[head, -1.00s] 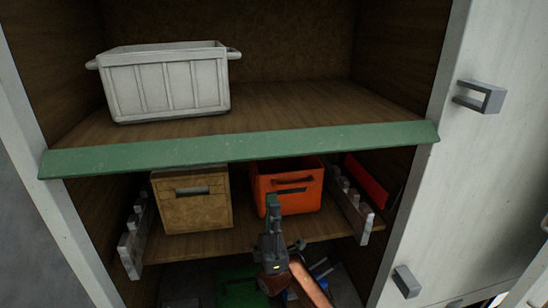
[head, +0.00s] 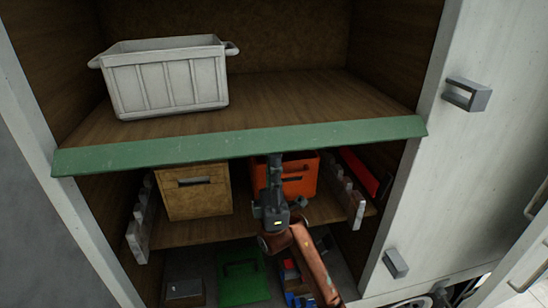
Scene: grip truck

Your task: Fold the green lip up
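The green lip (head: 215,146) is a long strip along the front edge of the upper wooden shelf (head: 300,108). It hangs tilted down and outward across the opening. My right gripper (head: 275,162) comes up from below on a copper-coloured arm, in front of the orange crate. Its tip is at or just under the lower edge of the lip, right of the middle. I cannot tell whether it touches the lip or whether its fingers are open. My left gripper is out of view.
A white crate (head: 168,80) stands on the upper shelf. Below are a tan box (head: 196,193), an orange crate (head: 300,178), notched side rails (head: 140,225) and a green box (head: 243,280). A white door with handles (head: 467,94) is at right.

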